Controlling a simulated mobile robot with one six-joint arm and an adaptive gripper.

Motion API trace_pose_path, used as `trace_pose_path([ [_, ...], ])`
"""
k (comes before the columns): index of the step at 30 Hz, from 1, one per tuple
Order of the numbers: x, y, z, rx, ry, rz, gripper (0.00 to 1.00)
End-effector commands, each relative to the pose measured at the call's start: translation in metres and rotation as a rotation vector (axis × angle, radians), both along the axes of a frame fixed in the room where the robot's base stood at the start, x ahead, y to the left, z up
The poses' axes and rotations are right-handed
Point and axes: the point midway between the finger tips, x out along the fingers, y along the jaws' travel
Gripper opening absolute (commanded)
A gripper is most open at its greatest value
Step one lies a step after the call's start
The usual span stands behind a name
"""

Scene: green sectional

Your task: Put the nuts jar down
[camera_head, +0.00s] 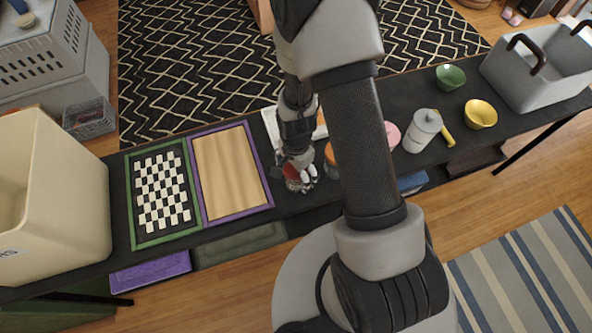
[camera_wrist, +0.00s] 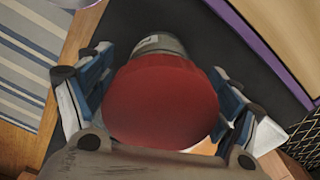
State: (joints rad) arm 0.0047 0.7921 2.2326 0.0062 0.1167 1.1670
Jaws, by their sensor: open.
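The nuts jar, with a red lid, is at the black table's front part in the head view (camera_head: 291,172), right of the purple-framed board. In the wrist view its round red lid (camera_wrist: 163,105) fills the middle, with a bit of greyish body beyond it. My gripper (camera_head: 301,175) is open around the jar, one finger on each side; in the wrist view dark gaps show between lid and fingers. The jar appears to stand on the table, though its base is hidden.
An orange-lidded jar (camera_head: 330,154) stands close to the right, partly behind my arm. A purple-framed wooden board (camera_head: 262,178) and green-framed checkered board (camera_head: 134,205) lie left. A white canister (camera_head: 421,132), yellow bowl (camera_head: 481,113) and grey bin (camera_head: 525,85) are farther right.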

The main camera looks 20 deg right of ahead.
Motion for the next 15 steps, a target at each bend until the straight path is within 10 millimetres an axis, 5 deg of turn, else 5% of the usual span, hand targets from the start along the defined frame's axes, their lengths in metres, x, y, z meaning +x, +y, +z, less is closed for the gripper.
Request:
trace_pose_path([
  [8,0.001,0.0,0.012,0.0,-0.002,0.0,0.83],
  [15,0.001,0.0,0.064,0.0,-0.004,0.0,0.83],
])
